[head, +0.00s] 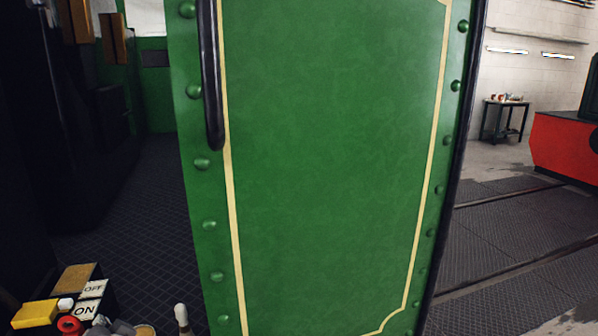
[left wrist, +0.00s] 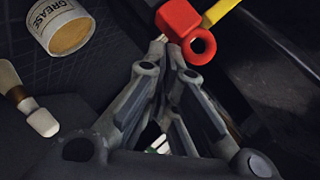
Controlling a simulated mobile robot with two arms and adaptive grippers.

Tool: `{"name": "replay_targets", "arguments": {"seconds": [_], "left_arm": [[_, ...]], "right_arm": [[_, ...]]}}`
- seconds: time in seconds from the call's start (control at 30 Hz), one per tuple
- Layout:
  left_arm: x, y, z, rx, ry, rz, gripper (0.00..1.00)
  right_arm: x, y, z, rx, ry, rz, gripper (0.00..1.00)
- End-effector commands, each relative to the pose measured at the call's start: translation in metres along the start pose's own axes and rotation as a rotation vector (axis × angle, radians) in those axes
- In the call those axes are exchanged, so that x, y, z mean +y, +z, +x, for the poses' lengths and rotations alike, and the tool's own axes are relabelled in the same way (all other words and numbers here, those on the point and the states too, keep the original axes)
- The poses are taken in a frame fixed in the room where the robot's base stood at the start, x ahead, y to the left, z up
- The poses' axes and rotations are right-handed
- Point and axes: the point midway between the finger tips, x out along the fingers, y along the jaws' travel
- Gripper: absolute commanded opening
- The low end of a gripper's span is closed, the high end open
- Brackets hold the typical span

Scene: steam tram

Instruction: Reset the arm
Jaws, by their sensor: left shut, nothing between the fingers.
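In the left wrist view my left gripper (left wrist: 172,52) is shut and empty, its fingertips together. A red block with a ring (left wrist: 192,28) lies just beyond the tips; I cannot tell whether they touch. A yellow bar (left wrist: 220,10) runs from the red block. In the head view, the yellow bar (head: 34,314) and red ring (head: 69,325) show at the bottom left, near ON and OFF plates (head: 90,300). Grey parts beside the ring look like my left gripper, mostly cut off by the frame's lower edge. My right gripper is in neither view.
A green riveted panel (head: 330,170) with a black handrail (head: 211,80) fills the middle close ahead. Dark floor (head: 150,200) is open at left; a small table (head: 505,105) stands far right.

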Motion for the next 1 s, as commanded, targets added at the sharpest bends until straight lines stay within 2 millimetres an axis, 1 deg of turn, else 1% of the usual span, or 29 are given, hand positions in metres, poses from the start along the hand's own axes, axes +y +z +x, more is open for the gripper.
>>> {"name": "replay_targets", "arguments": {"seconds": [0.03,0.07,0.1,0.17,0.2,0.27,0.3,0.37,0.4,0.47,0.5,0.57,0.7,0.73,0.87,1.0], "left_arm": [[0.025,0.018,-0.005,-0.009,0.075,-0.005,0.0],[0.039,0.027,-0.008,-0.013,0.121,-0.014,0.0],[0.059,0.041,-0.014,-0.024,0.187,-0.024,0.0],[0.087,0.063,-0.027,-0.047,0.288,-0.041,0.0],[0.105,0.077,-0.037,-0.064,0.356,-0.053,0.0],[0.131,0.099,-0.054,-0.098,0.457,-0.07,0.0],[0.145,0.113,-0.067,-0.122,0.52,-0.081,0.0],[0.164,0.132,-0.086,-0.159,0.605,-0.093,0.0],[0.175,0.144,-0.098,-0.186,0.658,-0.101,0.0],[0.188,0.161,-0.117,-0.225,0.73,-0.112,0.0],[0.196,0.171,-0.13,-0.252,0.775,-0.117,0.0],[0.206,0.186,-0.149,-0.293,0.839,-0.125,0.0],[0.223,0.217,-0.194,-0.392,0.977,-0.141,0.0],[0.232,0.217,-0.184,-0.388,0.967,-0.141,0.0],[0.261,0.227,-0.166,-0.397,0.967,-0.133,0.0],[0.296,0.244,-0.149,-0.412,0.971,-0.122,0.0]], "right_arm": [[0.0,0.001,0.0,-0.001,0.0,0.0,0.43],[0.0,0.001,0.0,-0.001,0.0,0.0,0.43],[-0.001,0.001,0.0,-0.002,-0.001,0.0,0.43],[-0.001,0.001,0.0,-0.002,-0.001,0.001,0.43],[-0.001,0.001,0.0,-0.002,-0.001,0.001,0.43],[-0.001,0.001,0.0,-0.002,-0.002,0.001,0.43],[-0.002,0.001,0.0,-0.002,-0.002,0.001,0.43],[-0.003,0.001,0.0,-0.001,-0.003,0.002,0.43],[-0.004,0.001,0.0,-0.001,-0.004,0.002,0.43],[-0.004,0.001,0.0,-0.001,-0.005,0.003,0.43],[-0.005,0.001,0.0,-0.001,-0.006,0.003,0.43],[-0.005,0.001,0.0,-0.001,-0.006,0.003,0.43],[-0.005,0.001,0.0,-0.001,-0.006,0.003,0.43],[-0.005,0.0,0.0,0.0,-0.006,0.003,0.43],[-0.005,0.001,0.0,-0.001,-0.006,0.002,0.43],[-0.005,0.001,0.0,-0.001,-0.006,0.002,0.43]]}}
